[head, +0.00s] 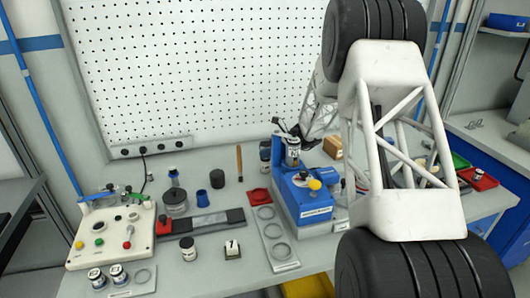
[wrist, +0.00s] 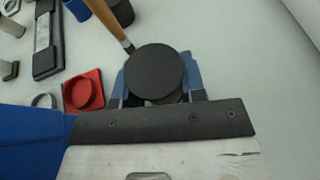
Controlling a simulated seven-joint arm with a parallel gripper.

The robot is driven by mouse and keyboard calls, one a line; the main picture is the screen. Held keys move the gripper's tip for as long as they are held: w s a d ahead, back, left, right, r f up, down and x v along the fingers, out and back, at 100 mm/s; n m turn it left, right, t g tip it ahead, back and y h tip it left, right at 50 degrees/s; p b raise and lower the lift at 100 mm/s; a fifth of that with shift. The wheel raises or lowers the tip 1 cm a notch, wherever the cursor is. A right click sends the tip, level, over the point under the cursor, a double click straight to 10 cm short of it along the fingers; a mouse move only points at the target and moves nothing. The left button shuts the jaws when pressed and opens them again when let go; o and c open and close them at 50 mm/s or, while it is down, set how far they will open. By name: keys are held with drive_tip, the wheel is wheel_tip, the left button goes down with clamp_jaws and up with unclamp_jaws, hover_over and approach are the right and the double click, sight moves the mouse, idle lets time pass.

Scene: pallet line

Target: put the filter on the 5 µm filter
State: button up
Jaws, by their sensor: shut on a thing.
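My gripper (head: 290,140) is shut on a small dark-lidded jar, the filter (head: 293,155), which has a pale label. In the head view it is upright at the back of the blue machine; whether it touches the machine is unclear. In the wrist view the filter's round black top (wrist: 153,72) shows between the blue fingers (wrist: 158,88), and its side is mostly hidden. Another labelled dark jar (head: 265,150) stands just left of it. One more jar (head: 187,248) stands at the front, and two (head: 118,275) stand at the front left. I cannot read which is 5 µm.
The blue machine (head: 300,205) has a yellow knob. A red square holder (head: 260,197) lies left of it, with a plate of empty rings (head: 267,240). A wooden-handled tool (head: 239,163), a black cylinder (head: 217,180) and a blue cup (head: 203,198) stand farther left. A control box (head: 110,240) is at far left.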

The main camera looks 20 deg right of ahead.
drive_tip(key=shift+f, duration=0.25)
drive_tip(key=shift+f, duration=0.15)
drive_tip(key=o, duration=1)
drive_tip(key=shift+c, duration=0.2)
drive_tip(key=shift+d+r, duration=0.15)
drive_tip(key=shift+r, duration=0.1)
drive_tip(key=v, duration=1.1)
drive_tip(key=shift+d, duration=0.35)
drive_tip(key=shift+s, duration=0.1)
drive_tip(key=shift+r, duration=0.1)
